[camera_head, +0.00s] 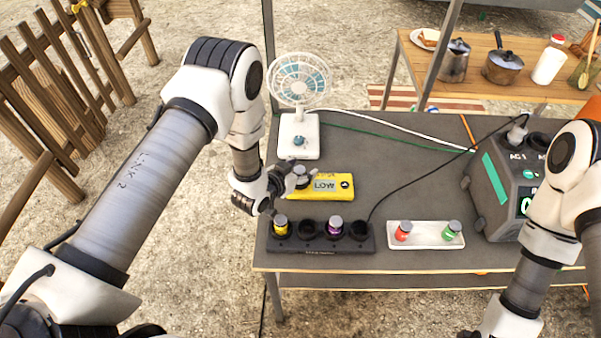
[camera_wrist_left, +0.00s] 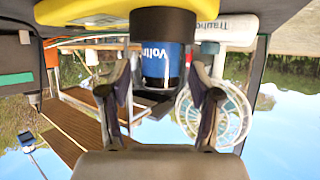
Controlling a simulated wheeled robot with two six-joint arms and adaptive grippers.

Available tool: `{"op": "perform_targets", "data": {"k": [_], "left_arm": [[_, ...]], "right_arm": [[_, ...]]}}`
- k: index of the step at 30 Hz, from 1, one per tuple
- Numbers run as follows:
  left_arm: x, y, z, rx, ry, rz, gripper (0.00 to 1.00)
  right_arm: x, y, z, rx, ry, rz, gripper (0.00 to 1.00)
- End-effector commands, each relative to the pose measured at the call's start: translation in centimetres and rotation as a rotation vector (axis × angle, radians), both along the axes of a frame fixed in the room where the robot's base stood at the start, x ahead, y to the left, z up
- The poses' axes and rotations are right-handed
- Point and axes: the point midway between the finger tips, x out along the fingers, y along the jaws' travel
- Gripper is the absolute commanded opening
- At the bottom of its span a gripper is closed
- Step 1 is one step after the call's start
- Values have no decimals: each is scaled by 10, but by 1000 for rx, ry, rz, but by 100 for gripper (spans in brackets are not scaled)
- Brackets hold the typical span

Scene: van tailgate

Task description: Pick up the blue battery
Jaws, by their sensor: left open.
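The blue battery (camera_wrist_left: 162,62) shows in the left wrist view, with a dark end and white lettering, next to the yellow mat. In the head view its grey-topped end (camera_head: 301,178) shows beside my left gripper, at the left part of the yellow mat (camera_head: 335,187); its blue side is mostly hidden there. My left gripper (camera_head: 283,181) is open. In the left wrist view its two fingers (camera_wrist_left: 163,100) stand on either side of the battery, with gaps showing. My right arm is at the right of the head view; its gripper is out of sight.
A white tray (camera_head: 425,241) holds a red and a green battery. A fan (camera_head: 299,135) stands behind; a dark power station (camera_head: 505,190) with cables is at right. Mid-table is clear.

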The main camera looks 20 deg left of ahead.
Motion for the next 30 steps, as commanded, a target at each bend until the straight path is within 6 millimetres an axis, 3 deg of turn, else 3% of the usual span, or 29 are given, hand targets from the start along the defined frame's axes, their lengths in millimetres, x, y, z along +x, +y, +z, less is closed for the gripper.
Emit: {"op": "perform_targets", "data": {"k": [3, 8, 9, 20, 26, 30], "left_arm": [[0, 0, 0, 0, 0, 0, 63], [0, 0, 0, 0, 0, 0, 6], [0, 0, 0, 0, 0, 0, 0], [0, 0, 3, 1, 0, 0, 0], [0, 0, 28, 1, -2, -1, 0], [1, 0, 59, 1, -5, -1, 0]], "right_arm": [[0, 0, 0, 0, 1, 0, 40], [0, 0, 0, 0, 1, 0, 40], [0, 0, 0, 0, 1, 0, 40], [0, 0, -1, 0, 1, 0, 40], [0, 0, -6, 0, 0, 0, 40], [0, 0, -12, 0, 1, 0, 40]]}}
